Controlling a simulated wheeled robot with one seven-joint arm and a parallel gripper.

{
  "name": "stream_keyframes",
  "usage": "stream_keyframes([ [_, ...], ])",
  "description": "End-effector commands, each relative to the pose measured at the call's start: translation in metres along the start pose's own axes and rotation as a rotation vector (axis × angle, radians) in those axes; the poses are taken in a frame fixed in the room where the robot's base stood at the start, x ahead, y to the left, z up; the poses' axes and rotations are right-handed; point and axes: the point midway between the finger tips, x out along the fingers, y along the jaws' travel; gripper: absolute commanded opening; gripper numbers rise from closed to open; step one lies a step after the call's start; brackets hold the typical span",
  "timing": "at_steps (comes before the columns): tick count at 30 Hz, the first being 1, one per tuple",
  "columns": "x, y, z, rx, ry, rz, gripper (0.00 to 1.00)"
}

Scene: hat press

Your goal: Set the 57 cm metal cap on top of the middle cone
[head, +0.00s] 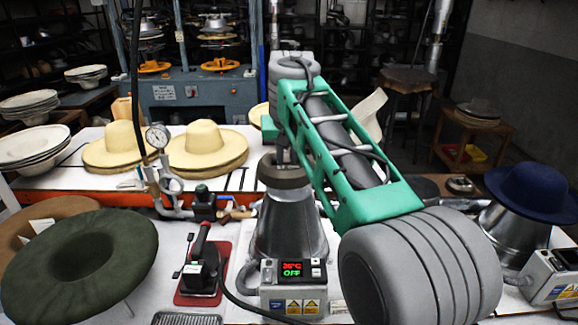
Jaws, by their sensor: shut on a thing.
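The metal cap (284,179) is a dark grey, round, shallow piece in the head view, at the top of the middle cone (290,228). The cone is bright metal, wide at the bottom, and stands behind a control box. The cap lines up over the cone in this view; I cannot tell whether it rests on it or hangs just above. My gripper (282,158) points down from the end of my arm and is shut on the cap's upper side. My arm partly hides the gripper and the area to the right of the cone. The 57 cm marking cannot be read.
The control box (293,288) reads OFF. An iron (202,268) on a red pad stands left of the cone. A green felt hat (45,272) lies at left; a blue hat (530,190) sits on the right cone (515,235). A gauge (157,137) with piping and straw hats (207,143) are behind.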

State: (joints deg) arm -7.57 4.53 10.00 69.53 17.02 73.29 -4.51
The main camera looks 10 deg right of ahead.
Motion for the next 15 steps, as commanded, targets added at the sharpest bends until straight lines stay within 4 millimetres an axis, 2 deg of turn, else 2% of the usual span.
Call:
stream_keyframes([
  [1, -0.011, -0.003, 0.005, -0.001, 0.012, -0.003, 0.00],
  [4, -0.025, -0.005, 0.017, 0.001, 0.010, -0.002, 0.00],
  [8, -0.034, -0.005, 0.025, 0.003, 0.008, 0.000, 0.00],
  [11, -0.038, 0.003, 0.026, 0.020, 0.009, 0.007, 0.00],
  [15, -0.040, 0.030, 0.021, 0.070, 0.007, 0.028, 0.00],
])
